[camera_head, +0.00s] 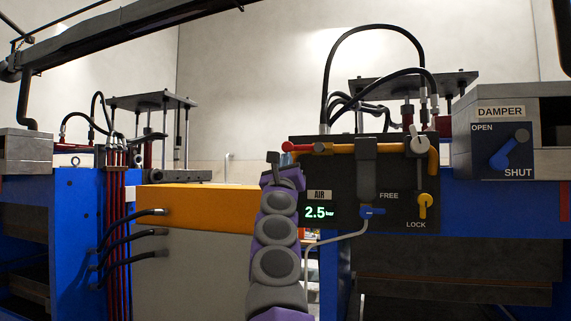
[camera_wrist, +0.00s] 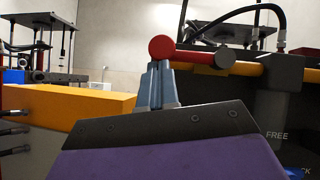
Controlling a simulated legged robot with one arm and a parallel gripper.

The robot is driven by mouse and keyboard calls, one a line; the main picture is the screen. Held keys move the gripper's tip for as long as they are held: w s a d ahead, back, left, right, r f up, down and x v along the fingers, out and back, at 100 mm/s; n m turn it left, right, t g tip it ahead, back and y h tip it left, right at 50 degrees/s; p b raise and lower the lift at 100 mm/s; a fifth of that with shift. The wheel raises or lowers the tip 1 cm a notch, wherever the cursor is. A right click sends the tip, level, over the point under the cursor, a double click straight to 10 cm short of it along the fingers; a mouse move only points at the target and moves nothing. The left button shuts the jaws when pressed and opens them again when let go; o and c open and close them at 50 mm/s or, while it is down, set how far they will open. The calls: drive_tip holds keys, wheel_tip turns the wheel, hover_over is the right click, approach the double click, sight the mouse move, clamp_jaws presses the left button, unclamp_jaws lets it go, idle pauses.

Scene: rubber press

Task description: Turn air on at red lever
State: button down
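The red lever (camera_head: 300,148) sticks out level to the left from the left end of the yellow pipe, with a round red knob at its tip. In the wrist view the red lever (camera_wrist: 183,57) shows its knob just above my fingertips. My gripper (camera_wrist: 157,68) points up at the knob, its two grey-blue fingers close together with no clear gap. In the head view my gripper (camera_head: 273,158) is just below and left of the knob. I cannot tell whether it touches the knob. The AIR display (camera_head: 319,211) reads 2.5 bar.
The dark panel (camera_head: 340,180) carries a blue valve (camera_head: 372,211) with a pale hose and a yellow FREE/LOCK lever (camera_head: 424,205). A damper box (camera_head: 502,150) with a blue handle stands right. An orange-topped cabinet (camera_head: 195,205) stands left of my arm. Black hoses arch above the panel.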

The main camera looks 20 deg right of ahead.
idle(0.3)
drive_tip(key=w+f+b+v, duration=0.1)
drive_tip(key=b+v, duration=0.5)
drive_tip(key=b, duration=0.2)
drive_tip(key=f+b+v, duration=0.1)
drive_tip(key=b+v, duration=0.5)
drive_tip(key=b, duration=0.1)
drive_tip(key=shift+d+f+b, duration=0.15)
drive_tip(key=shift+f+b, duration=0.2)
drive_tip(key=shift+f, duration=0.15)
drive_tip(key=shift+w, duration=0.1)
